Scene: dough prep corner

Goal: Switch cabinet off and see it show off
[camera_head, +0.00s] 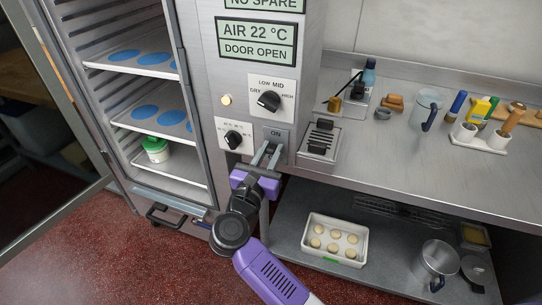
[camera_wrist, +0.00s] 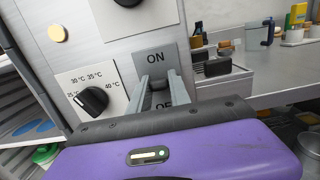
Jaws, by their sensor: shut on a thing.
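The cabinet (camera_head: 207,50) stands with its glass door open at the left. Its switch plate (camera_head: 275,132) reads ON at the top and also shows in the wrist view (camera_wrist: 146,62), where a partly covered OF shows below. My gripper (camera_head: 267,153) is at this plate, its two grey fingers on either side of the small dark switch lever (camera_wrist: 160,84), shut on it. The fingers hide part of the lever. The display (camera_head: 257,40) reads AIR 22 °C and DOOR OPEN, with NO SPARE above. A round lamp (camera_head: 226,100) looks pale amber.
A temperature knob (camera_head: 233,139) sits just left of the switch and a mode knob (camera_head: 269,100) above it. A toaster-like metal box (camera_head: 319,141) stands close to the right on the steel counter (camera_head: 400,150). A dough tray (camera_head: 335,240) is on the shelf below.

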